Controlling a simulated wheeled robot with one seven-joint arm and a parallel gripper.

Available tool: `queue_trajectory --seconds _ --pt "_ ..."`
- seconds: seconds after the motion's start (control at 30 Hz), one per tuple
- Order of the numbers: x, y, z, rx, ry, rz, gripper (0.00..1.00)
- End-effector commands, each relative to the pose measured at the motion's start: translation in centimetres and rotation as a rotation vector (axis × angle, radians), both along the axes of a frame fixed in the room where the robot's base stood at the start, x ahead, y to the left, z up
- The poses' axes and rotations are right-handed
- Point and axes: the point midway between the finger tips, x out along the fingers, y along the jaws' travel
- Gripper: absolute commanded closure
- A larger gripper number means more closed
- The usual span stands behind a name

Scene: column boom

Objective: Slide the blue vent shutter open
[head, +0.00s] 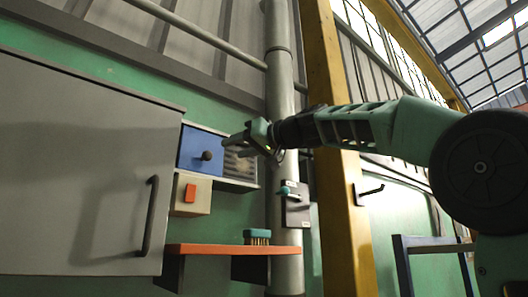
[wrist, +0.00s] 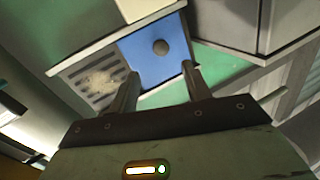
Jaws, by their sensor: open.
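A grey cabinet door (head: 85,160) with a dark handle (head: 148,216) is at left. Below the vent are a box with an orange button (head: 190,193) and an orange shelf (head: 215,249) with a brush (head: 257,237). A grey pipe and a yellow column (head: 338,160) stand right.

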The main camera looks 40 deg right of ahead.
Motion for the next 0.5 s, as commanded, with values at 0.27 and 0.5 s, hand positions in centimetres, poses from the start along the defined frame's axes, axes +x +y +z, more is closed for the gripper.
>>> queue_trajectory --seconds 0.27,0.5 --pt "-5.6 -1.9 -0.2 0.000 -0.003 -0.001 0.52" --pt "-7.5 -2.6 0.0 0.000 -0.001 0.000 0.52"
